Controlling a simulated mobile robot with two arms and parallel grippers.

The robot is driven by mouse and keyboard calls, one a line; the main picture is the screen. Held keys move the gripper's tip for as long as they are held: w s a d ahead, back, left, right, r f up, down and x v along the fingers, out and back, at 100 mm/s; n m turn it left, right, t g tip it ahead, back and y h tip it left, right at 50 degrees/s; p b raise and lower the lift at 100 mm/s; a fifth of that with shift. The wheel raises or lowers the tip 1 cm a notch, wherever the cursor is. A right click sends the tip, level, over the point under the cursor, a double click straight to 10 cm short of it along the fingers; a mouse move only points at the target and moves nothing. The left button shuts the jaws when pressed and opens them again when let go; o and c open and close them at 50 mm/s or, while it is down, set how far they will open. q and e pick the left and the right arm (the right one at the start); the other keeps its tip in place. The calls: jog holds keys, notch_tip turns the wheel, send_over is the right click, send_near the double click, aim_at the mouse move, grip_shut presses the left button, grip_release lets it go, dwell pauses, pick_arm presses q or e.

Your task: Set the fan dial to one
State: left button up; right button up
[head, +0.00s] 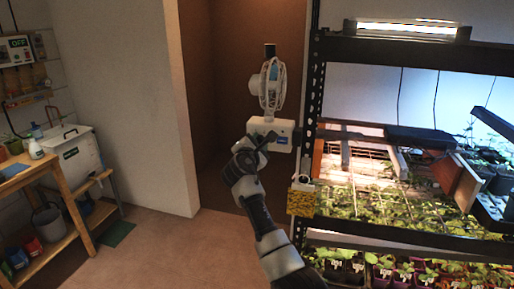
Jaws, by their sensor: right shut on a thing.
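A white fan (272,88) with a round cage hangs at the left post of the dark seedling rack. Its white control box (284,128) with a small blue label sits just below the cage. My right gripper (257,139) reaches up from below and is shut at the left front of this box. The fan dial is hidden behind the gripper's fingers, and its setting cannot be read. The gripper appears shut on the dial. My left gripper is not in view.
The rack (316,90) stands at right with lit seedling trays (372,207). A yellow sponge-like block (300,202) is on its left post. A wooden bench (65,185) with a white box (80,152) stands at left. The floor (165,240) between is clear.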

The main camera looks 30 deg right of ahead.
jog(key=shift+m, duration=0.3)
jog(key=o, duration=0.9)
jog(key=shift+a, duration=0.1)
jog(key=b+v, duration=0.2)
jog(key=v, duration=0.8)
jog(key=shift+s+a+b, duration=0.2)
jog(key=shift+s+b, duration=0.1)
jog(key=shift+s, duration=0.05)
